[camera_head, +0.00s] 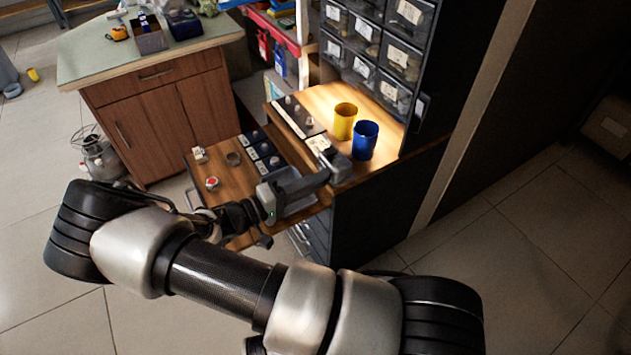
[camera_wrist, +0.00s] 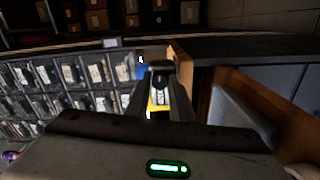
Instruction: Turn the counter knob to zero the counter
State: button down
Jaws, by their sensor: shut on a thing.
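The counter (camera_head: 318,143) is a small pale device on the wooden bench top, in front of the yellow and blue cups. My gripper (camera_head: 335,167) reaches it from the left, with its fingertips at the counter's near right side. In the wrist view my gripper (camera_wrist: 160,76) has its two fingers on either side of a small grey and white part, which I take for the counter (camera_wrist: 158,93). The jaws are shut on the knob, which the fingers largely hide. The counter's digits are too small to read.
A yellow cup (camera_head: 344,121) and a blue cup (camera_head: 364,140) stand close behind my fingertips. Drawer bins (camera_head: 375,45) rise behind the bench. A lower wooden board (camera_head: 213,172) with small fittings lies left of my gripper. A cabinet (camera_head: 160,110) stands further back left.

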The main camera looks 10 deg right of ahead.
dwell(0.3)
jog(key=c, duration=1.5)
grip_release()
jog(key=shift+c, duration=0.2)
jog(key=p+v, duration=0.1)
jog(key=v, duration=1.6)
jog(key=shift+a+p, duration=0.25)
jog(key=shift+p, duration=0.15)
